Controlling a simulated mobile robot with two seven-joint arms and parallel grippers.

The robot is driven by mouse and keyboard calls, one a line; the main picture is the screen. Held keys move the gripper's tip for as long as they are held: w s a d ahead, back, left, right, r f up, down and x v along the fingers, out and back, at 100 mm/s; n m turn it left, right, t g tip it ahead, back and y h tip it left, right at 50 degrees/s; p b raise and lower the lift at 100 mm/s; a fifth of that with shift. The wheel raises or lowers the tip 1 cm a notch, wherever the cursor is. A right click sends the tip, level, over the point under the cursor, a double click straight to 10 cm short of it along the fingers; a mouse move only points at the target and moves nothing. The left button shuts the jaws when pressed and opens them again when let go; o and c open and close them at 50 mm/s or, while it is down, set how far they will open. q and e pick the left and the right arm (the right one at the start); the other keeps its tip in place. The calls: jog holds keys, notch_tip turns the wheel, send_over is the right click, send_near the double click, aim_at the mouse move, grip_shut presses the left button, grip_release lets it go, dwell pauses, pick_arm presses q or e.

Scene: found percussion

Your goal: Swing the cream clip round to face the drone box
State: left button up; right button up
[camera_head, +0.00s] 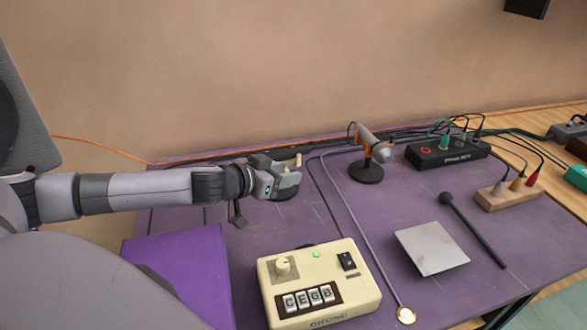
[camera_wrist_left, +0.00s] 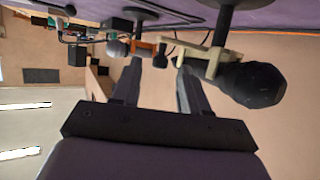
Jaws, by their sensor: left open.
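The cream drone box (camera_head: 318,281) with a knob, letter keys and a green light sits at the front of the purple table. The cream clip (camera_head: 298,160) shows just above my left gripper in the head view. In the left wrist view the cream clip (camera_wrist_left: 212,64) is on a dark stand and holds a round black microphone (camera_wrist_left: 255,84). My left gripper (camera_head: 291,178) is open. In the wrist view its fingers (camera_wrist_left: 158,64) are apart, the right one close to the clip; I cannot tell if they touch. The gripper hides most of the stand in the head view. My right gripper is out of view.
A microphone in an orange clip (camera_head: 371,151) stands on a black base to the right. A metal plate (camera_head: 432,248), a black mallet (camera_head: 472,228) and a wooden jack block (camera_head: 508,197) lie right of the drone box.

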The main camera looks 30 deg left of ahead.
pick_arm(q)
jog(key=shift+x, duration=1.85)
grip_shut()
